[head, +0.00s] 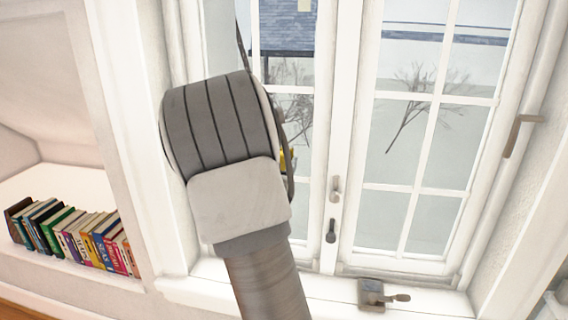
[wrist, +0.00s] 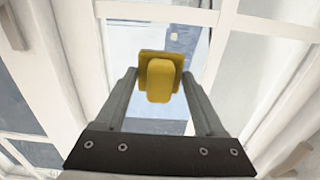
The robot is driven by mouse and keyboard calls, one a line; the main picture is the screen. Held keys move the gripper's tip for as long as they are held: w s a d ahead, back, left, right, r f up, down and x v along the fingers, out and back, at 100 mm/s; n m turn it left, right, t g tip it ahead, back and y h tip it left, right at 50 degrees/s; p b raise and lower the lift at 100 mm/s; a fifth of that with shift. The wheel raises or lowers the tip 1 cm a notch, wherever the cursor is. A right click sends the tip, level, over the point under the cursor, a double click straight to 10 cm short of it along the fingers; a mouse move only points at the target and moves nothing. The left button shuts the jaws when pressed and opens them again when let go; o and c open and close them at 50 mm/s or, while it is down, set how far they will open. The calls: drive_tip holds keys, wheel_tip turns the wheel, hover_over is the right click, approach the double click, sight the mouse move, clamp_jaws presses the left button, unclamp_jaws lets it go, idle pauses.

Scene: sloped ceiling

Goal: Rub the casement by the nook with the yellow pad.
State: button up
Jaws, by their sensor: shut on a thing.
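The white-framed casement by the nook (head: 300,125) is the left one of the window in the head view, with its lower left hidden behind my arm. The yellow pad (wrist: 160,82) is a block with a handle-like grip, held between the fingers of my gripper (wrist: 159,86) in the wrist view. My gripper is shut on it, in front of a pane (wrist: 130,42). In the head view only a sliver of the yellow pad (head: 286,160) shows past my arm. I cannot tell whether the pad touches the glass.
The nook (head: 60,185) at the left holds a row of several books (head: 75,238). A right casement (head: 425,130) stands beside the left one, with handles (head: 331,230) near the middle. A grey metal latch (head: 372,295) sits on the white sill (head: 430,302).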

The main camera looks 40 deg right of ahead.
drive_tip(key=shift+v, duration=2.85)
drive_tip(key=shift+s+d, duration=0.1)
drive_tip(key=shift+s, duration=0.05)
drive_tip(key=shift+v, duration=1.45)
